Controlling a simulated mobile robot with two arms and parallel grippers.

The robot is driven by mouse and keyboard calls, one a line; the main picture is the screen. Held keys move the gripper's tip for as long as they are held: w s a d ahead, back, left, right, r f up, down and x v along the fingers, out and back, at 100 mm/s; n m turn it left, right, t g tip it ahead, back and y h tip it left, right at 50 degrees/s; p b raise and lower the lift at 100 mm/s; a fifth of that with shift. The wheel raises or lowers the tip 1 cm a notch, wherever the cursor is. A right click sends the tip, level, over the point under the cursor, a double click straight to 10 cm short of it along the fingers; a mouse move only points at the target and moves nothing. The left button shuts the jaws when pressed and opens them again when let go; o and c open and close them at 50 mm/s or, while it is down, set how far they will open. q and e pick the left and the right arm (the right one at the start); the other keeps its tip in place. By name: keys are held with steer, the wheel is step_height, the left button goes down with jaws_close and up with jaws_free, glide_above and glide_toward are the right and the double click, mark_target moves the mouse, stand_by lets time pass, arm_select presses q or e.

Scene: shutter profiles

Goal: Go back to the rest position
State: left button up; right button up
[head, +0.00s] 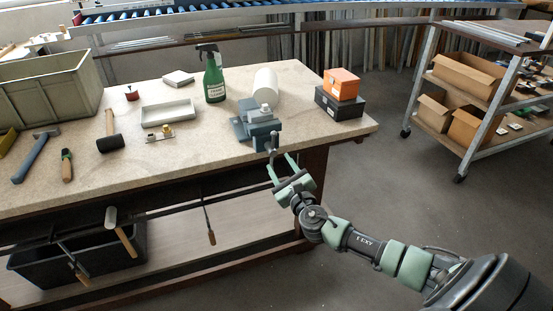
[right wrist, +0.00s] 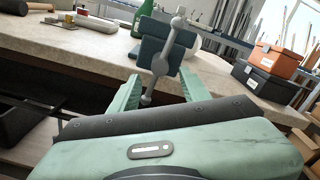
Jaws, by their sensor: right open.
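My right gripper (head: 282,170) is in front of the workbench's front edge, just below the blue-grey vise (head: 258,124). Its green fingers are spread apart and nothing is held between them. In the right wrist view the open fingers (right wrist: 157,92) point toward the vise (right wrist: 163,50). The vise's handle bar hangs in line with the gap between the fingers; whether a finger touches it, I cannot tell. My left gripper is in neither view.
The workbench (head: 215,125) holds a green spray bottle (head: 214,78), white roll (head: 266,86), orange box (head: 341,84) on a black box (head: 340,104), grey tray (head: 168,112), mallet (head: 110,140) and grey crate (head: 45,88). A shelf cart (head: 480,85) stands right. Floor between is clear.

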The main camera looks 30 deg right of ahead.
steer(key=shift+s+a, duration=0.1)
steer(key=shift+s, duration=0.15)
stand_by(0.3)
steer(key=s+f+m+g, duration=0.3)
steer(key=s+f+m, duration=0.3)
steer(key=f, duration=0.6)
steer(key=s+f+m+g, duration=0.3)
steer(key=s+f+m, duration=0.3)
steer(key=f, duration=0.6)
steer(key=s+f+m+g, duration=0.3)
steer(key=s+f+m, duration=0.25)
steer(key=f, duration=0.55)
steer(key=s+a+f+m+g+y, duration=0.1)
steer(key=s+a+f+m, duration=0.4)
steer(key=s, duration=0.7)
steer(key=s+a+f+m+g+y, duration=0.1)
steer(key=s+a+f+m+g, duration=0.3)
steer(key=s, duration=0.8)
steer(key=s+a+f+m+g+y, duration=0.2)
steer(key=s+a+f+m, duration=0.6)
steer(key=s, duration=0.4)
steer(key=shift+f+m+g, duration=0.3)
steer(key=shift+f+m, duration=0.5)
steer(key=shift+m, duration=0.05)
